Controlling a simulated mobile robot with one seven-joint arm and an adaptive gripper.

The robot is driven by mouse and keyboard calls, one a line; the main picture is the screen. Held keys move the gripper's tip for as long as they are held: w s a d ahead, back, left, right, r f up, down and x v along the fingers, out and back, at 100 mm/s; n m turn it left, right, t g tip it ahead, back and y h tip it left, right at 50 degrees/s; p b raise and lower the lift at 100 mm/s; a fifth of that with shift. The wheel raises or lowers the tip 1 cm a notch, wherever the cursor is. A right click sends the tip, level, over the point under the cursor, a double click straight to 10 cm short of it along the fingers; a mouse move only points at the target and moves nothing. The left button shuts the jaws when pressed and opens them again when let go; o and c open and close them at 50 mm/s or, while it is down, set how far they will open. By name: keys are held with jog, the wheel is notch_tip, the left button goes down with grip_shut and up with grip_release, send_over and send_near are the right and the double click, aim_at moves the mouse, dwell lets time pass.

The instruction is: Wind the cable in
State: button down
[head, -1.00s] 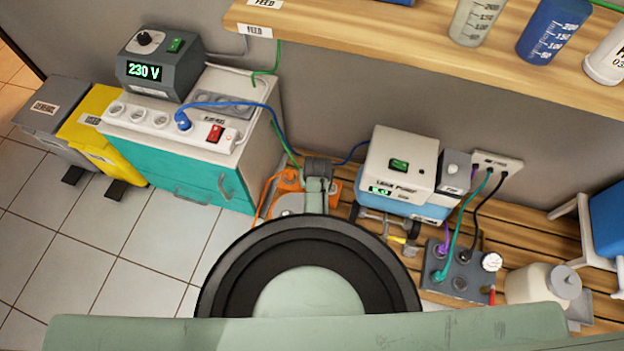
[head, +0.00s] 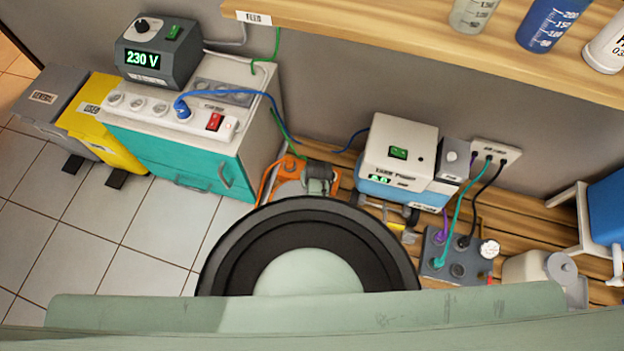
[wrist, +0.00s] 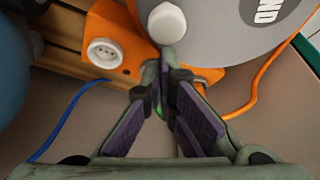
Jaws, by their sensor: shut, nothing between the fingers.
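The cable reel shows close up in the wrist view, with an orange frame (wrist: 125,75), a white socket (wrist: 104,52) and a large grey drum (wrist: 220,35). A white knob (wrist: 167,22) sticks out from the drum face. The orange cable (wrist: 258,85) runs down beside the drum. My gripper (wrist: 163,95) is shut and empty, with its tips just below the knob in the picture, apart from it. In the head view, the orange reel frame (head: 289,165) and cable (head: 264,178) show partly; my arm hides the rest.
A blue cable (wrist: 60,125) lies left of my gripper. In the head view, a teal cabinet (head: 180,160) stands left of the reel, and a white-and-blue powered unit (head: 400,150) stands right. A wooden shelf (head: 420,50) overhangs behind. The tiled floor (head: 130,235) at left is clear.

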jog(key=shift+s+d+m+p, duration=0.4)
jog(key=shift+m+p, duration=0.1)
jog(key=shift+m, duration=0.3)
